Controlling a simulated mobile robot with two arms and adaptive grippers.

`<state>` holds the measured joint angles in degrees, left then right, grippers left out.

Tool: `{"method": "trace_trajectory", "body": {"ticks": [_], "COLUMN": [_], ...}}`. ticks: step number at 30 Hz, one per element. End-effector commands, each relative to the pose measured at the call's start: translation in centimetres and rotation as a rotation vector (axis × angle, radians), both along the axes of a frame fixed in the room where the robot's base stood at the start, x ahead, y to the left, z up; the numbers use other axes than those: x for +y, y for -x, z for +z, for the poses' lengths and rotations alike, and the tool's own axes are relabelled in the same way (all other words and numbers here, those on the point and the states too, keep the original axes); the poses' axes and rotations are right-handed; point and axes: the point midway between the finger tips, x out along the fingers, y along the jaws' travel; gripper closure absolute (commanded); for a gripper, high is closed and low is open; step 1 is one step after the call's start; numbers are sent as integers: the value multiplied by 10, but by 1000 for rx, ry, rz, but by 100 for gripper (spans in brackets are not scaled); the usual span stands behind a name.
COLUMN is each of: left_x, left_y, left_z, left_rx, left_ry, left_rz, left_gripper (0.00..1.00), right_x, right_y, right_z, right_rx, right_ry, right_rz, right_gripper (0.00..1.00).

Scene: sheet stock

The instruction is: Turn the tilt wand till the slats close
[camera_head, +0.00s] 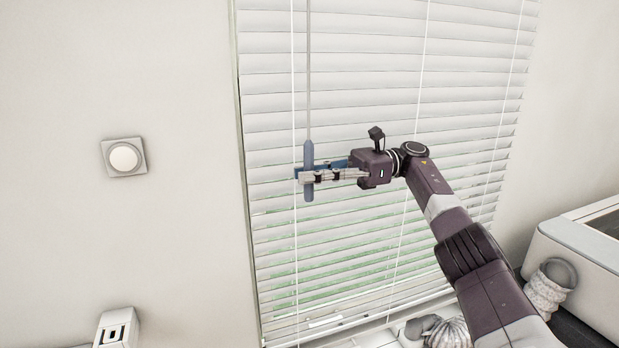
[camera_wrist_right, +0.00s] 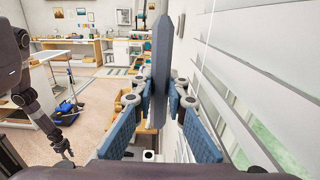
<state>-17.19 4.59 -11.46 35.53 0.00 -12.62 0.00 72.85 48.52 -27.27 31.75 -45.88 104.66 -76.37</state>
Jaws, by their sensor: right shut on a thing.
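The tilt wand (camera_head: 308,152) hangs in front of the window blind (camera_head: 345,105), near its left edge, as a thin grey rod with a thicker blue-grey handle. My right gripper (camera_head: 308,176) is shut around the lower handle, reaching in from the right. In the right wrist view the handle (camera_wrist_right: 163,45) stands upright between the blue-padded fingers of this gripper (camera_wrist_right: 161,92). The slats are tilted, with thin green gaps between the lower ones. My left gripper (camera_wrist_right: 62,148) hangs low at the left of the wrist view, too small to judge; the head view does not show it.
A round wall knob (camera_head: 124,158) on a square plate is left of the window. Thin white cords run down the blind. A ribbed vase (camera_head: 550,287) and a shell (camera_head: 452,332) sit below at the right, beside a white box-like unit (camera_head: 575,250).

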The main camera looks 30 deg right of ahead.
Motion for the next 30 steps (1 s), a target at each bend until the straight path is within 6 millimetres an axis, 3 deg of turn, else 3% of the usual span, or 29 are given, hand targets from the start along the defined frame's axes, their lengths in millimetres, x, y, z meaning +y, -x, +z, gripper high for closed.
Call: {"method": "trace_trajectory", "body": {"ticks": [21,22,24,27,30], "left_x": [0,0,0,0,0], "left_y": [0,0,0,0,0], "left_z": [-3,-3,-3,-3,-3], "left_rx": [0,0,0,0,0], "left_ry": [0,0,0,0,0], "left_rz": [0,0,0,0,0], "left_gripper": [67,67,67,67,67], "right_x": [-1,-1,-1,0,0], "right_y": [0,0,0,0,0], "right_z": [2,2,2,1,1], "right_rx": [-4,-4,-4,-2,-2], "right_ry": [-3,-3,-2,-1,-1], "right_rz": [24,23,23,24,24], "right_gripper": [100,86,78,69,69]}}
